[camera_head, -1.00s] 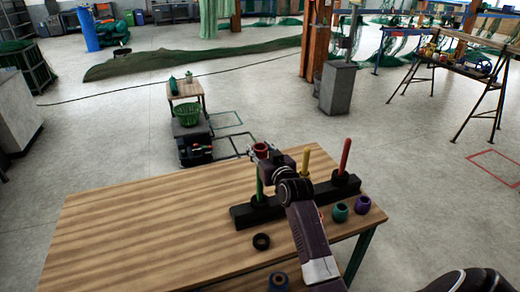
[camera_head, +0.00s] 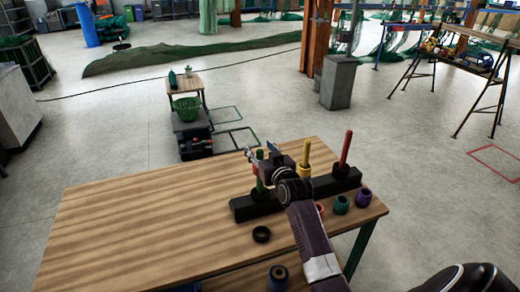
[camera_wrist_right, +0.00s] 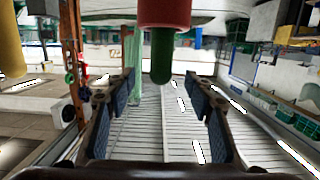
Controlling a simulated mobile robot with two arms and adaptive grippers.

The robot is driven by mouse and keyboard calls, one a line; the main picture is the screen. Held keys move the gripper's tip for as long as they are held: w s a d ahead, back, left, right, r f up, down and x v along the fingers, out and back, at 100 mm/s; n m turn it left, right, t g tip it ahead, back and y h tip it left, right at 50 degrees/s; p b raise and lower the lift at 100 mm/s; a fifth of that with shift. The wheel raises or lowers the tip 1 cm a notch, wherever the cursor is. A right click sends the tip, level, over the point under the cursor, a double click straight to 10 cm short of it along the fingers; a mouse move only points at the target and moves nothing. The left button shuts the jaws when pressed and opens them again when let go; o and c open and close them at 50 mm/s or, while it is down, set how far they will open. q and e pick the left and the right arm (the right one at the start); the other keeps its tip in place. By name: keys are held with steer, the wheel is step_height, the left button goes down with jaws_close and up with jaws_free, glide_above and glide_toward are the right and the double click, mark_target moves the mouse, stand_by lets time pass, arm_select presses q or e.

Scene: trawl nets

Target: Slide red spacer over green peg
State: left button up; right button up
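The green peg (camera_head: 260,182) stands upright at the left end of a black base (camera_head: 248,209) on the wooden table. The red spacer (camera_head: 255,169) is around the green peg, high on it. In the right wrist view the green peg tip (camera_wrist_right: 161,62) sticks out of the red spacer (camera_wrist_right: 163,14). My right gripper (camera_head: 259,150) is at the peg's top. Its fingers (camera_wrist_right: 160,105) are spread wide and empty, apart from the spacer. My left gripper is not in view.
A yellow peg (camera_head: 306,153) and a red peg (camera_head: 346,149) stand on the same base. The table's left side (camera_head: 140,225) is clear.

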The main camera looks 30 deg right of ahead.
steer(key=shift+o, duration=0.6)
steer(key=shift+s+a, duration=0.15)
steer(key=shift+s, duration=0.4)
steer(key=v, duration=1.1)
steer(key=shift+w, duration=0.1)
